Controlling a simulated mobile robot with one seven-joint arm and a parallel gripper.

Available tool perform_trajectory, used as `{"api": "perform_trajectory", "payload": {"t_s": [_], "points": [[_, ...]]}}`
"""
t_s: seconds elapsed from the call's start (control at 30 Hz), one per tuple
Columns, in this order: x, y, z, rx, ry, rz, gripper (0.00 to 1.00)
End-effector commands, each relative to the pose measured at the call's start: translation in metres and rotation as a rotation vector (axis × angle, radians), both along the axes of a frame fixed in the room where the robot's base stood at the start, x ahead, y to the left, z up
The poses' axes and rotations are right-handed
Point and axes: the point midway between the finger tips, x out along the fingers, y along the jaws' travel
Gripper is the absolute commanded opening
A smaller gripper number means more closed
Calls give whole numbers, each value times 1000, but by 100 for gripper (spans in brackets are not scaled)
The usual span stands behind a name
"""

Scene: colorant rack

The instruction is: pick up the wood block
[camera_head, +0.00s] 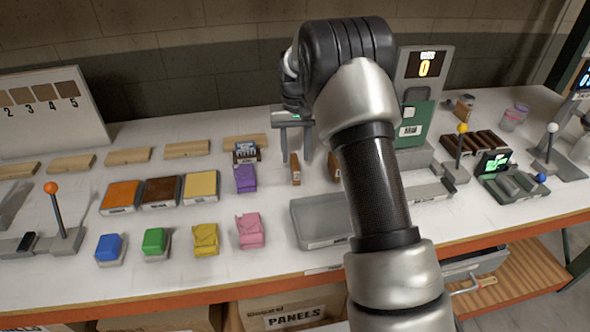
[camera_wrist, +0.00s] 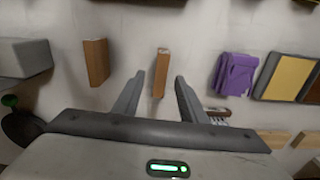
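Two small upright wood blocks stand on the white bench top near its middle. One wood block (camera_head: 296,170) shows between and just below my fingertips in the head view. In the wrist view this block (camera_wrist: 160,73) lies between the two fingers, with a gap on each side. The other wood block (camera_head: 334,167) is to the right, partly hidden by my arm; in the wrist view it stands left of the fingers (camera_wrist: 96,62). My gripper (camera_head: 296,160) points down and is open and empty; it also shows in the wrist view (camera_wrist: 160,77).
A purple cloth-like piece (camera_head: 245,178) and a dark patterned item (camera_head: 245,152) lie left of my gripper. A grey tray (camera_head: 320,222) is in front. Colored buttons, colored panels, wood strips and levers crowd the bench. My arm hides part of the middle.

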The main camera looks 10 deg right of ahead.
Motion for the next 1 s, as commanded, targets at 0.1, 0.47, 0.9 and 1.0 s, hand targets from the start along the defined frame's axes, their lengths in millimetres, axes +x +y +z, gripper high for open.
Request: {"api": "perform_trajectory", "payload": {"t_s": [0.1,0.47,0.9,1.0], "points": [[0,2,-20,-1,5,0,38],[1,1,-41,0,1,0,38],[1,1,-41,0,1,0,0],[1,1,-39,0,0,0,0]]}}
